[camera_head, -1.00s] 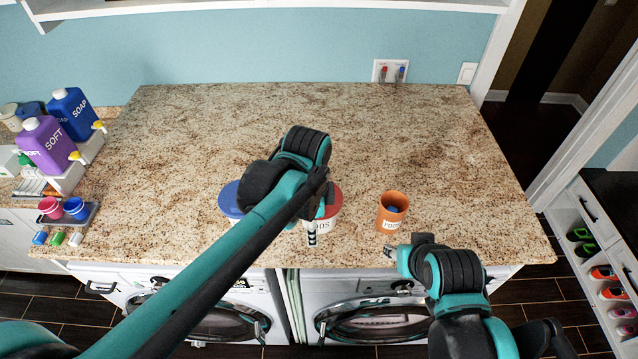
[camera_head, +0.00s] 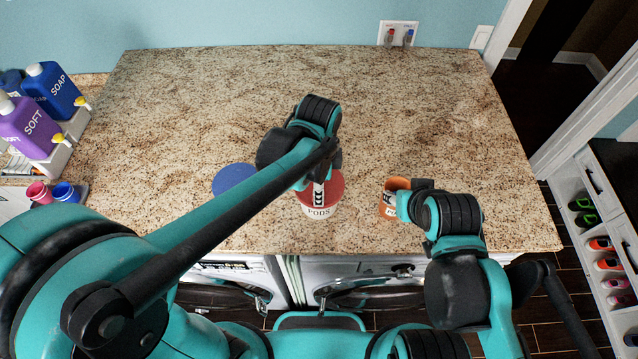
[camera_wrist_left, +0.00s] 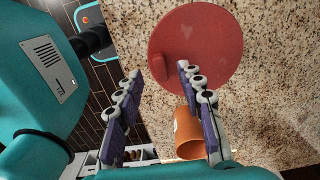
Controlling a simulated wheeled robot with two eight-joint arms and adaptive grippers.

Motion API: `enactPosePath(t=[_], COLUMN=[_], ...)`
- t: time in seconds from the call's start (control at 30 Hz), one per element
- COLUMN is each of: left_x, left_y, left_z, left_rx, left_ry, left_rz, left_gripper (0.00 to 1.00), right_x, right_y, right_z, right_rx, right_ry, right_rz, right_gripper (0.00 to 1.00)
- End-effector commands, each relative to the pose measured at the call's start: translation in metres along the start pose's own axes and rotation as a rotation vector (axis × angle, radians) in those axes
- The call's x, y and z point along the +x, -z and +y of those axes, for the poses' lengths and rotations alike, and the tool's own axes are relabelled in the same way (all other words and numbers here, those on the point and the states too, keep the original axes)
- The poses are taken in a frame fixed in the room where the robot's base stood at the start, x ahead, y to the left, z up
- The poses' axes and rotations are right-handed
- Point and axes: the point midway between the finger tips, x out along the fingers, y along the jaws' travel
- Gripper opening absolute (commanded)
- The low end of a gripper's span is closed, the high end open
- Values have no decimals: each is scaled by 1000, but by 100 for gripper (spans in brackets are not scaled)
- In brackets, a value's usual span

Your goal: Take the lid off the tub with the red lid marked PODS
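The tub with the red lid (camera_head: 331,187) stands on the granite counter, its PODS label (camera_head: 319,211) facing me. My left gripper (camera_head: 318,199) is over the lid in the head view and partly covers it. In the left wrist view the round red lid (camera_wrist_left: 205,35) lies beyond the fingertips, with a small raised tab on it. The left gripper (camera_wrist_left: 158,72) is open, its two fingers spread with nothing between them. One finger overlaps the lid's edge; contact cannot be told. My right gripper (camera_head: 394,206) is by the orange cup, and its fingers are hard to make out.
An orange cup (camera_head: 396,184) stands right of the tub, partly behind my right gripper. A blue lid (camera_head: 233,177) is left of the tub, partly behind my left arm. Soap and softener bottles (camera_head: 28,130) stand far left. The counter behind is clear (camera_head: 420,110).

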Motion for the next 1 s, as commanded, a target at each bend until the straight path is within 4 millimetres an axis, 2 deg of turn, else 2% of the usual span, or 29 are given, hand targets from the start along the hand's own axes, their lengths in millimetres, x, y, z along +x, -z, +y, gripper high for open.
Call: enactPosePath(t=[0.17,0.4,0.43,0.57,1.0], left_x=[21,23,23,23,20], left_y=[0,0,0,0,0], left_z=[0,0,0,0,0], left_rx=[0,-1,-1,-1,-1], left_ry=[0,0,0,0,0], left_rz=[0,0,0,0,0], left_gripper=[38,38,35,1,0], right_x=[0,0,0,0,-2], right_y=[0,0,0,0,2], right_z=[0,0,0,0,0], right_rx=[0,0,0,0,0], right_ry=[0,0,0,0,0], right_rz=[0,0,0,0,0], right_gripper=[40,40,40,40,40])
